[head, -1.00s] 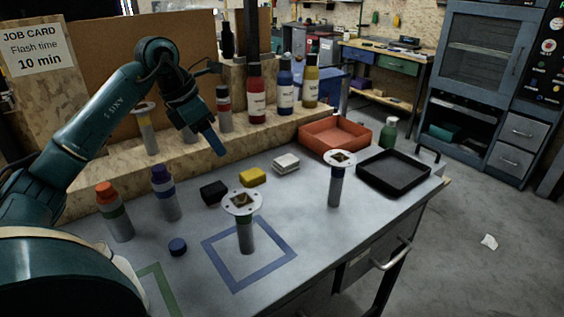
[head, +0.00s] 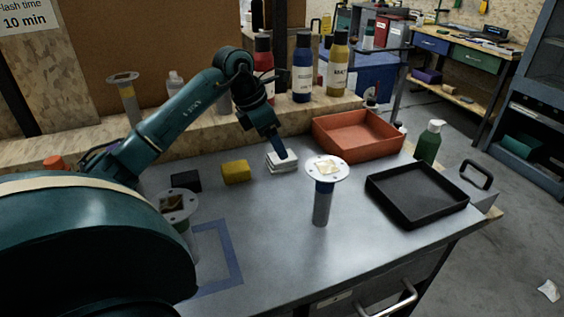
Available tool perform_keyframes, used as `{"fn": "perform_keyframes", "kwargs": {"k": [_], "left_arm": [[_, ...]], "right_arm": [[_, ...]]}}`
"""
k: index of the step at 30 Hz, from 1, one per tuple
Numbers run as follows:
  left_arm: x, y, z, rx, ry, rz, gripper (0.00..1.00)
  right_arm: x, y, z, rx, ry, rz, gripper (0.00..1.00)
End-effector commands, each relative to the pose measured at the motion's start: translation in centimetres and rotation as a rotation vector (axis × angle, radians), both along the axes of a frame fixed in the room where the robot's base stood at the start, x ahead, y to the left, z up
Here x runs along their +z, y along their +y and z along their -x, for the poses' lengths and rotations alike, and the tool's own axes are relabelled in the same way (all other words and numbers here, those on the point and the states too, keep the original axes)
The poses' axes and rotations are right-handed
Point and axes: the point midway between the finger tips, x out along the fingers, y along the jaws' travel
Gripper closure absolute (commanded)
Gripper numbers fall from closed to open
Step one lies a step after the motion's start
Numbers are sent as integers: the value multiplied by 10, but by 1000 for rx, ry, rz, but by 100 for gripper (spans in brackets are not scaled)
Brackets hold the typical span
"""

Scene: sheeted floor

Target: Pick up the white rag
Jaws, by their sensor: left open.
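The white rag (head: 284,166) is a small folded stack on the grey bench, right of the yellow folded rag (head: 236,172). My left gripper (head: 281,155) points down at the white rag, its blue fingertip over the rag's upper part and hiding a little of it. I cannot tell whether it touches the rag. The gripper is open with nothing held. My right gripper is not in view.
A black folded rag (head: 186,181) lies left of the yellow one. A flanged post (head: 323,195) stands in front, with an orange tray (head: 357,136) and a black tray (head: 418,196) to the right. Bottles (head: 302,70) line the raised ledge behind.

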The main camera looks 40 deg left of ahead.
Motion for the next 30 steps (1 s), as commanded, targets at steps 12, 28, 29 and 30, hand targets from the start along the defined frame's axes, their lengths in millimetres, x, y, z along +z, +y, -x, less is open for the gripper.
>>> {"fn": "perform_keyframes", "kwargs": {"k": [12,28,29,30], "left_arm": [[-48,-7,-12,-1,1,2,29],[-52,-7,-14,-1,0,0,47],[-52,-7,-14,-1,0,0,50],[-52,-7,-14,-1,0,0,53]], "right_arm": [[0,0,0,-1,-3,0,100],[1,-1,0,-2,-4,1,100],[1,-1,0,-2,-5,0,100],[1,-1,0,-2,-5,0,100]]}}
